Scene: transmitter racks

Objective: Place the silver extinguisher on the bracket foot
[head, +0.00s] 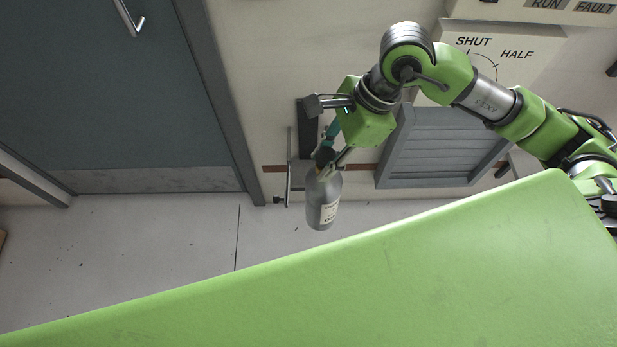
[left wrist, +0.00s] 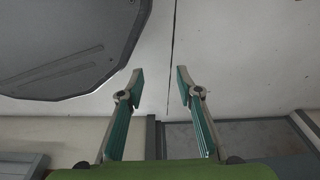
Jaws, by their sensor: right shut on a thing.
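The silver extinguisher (head: 322,203) hangs upright, slightly tilted, from my right gripper (head: 332,160) in the head view. The gripper is shut on its dark neck, and a pale label shows on its lower body. The wall bracket (head: 289,170) is just left of and behind the extinguisher, a thin grey upright with a small dark foot (head: 281,199) low down. I cannot tell whether the extinguisher touches the foot. My left gripper (left wrist: 160,75) shows in the left wrist view, open and empty, its fingers apart over bare floor.
A louvred grey vent (head: 440,146) is on the wall right of the extinguisher, below a panel marked SHUT and HALF (head: 497,55). A blue-grey door (head: 120,90) stands at the left. The floor (head: 150,240) below is clear.

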